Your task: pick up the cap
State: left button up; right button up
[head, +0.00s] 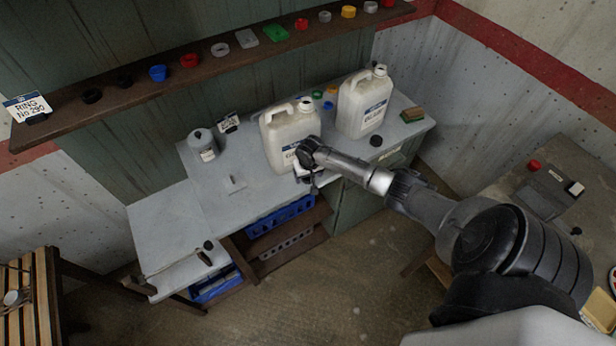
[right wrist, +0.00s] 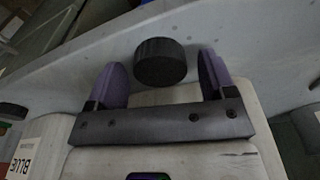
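A black round cap (right wrist: 160,62) with a ribbed side shows in the right wrist view, between and slightly beyond the purple fingertips of my right gripper (right wrist: 165,78). The fingers are apart, with a gap on each side of the cap. In the head view my right gripper (head: 303,172) is in front of the left white jug (head: 284,137), at the bench's front, and hides what lies under it. A black cap (head: 376,140) also shows on the bench beside the right jug (head: 362,106); I cannot tell whether it is the same one. My left gripper is not in view.
The grey bench (head: 205,185) also carries a grey canister (head: 202,144) and a green-brown sponge (head: 412,115). A shelf (head: 130,95) above holds several coloured caps and rings. Blue crates (head: 281,216) sit below the bench. A second table (head: 560,160) stands at right.

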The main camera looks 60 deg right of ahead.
jog(key=c, duration=0.8)
jog(key=shift+r, duration=0.1)
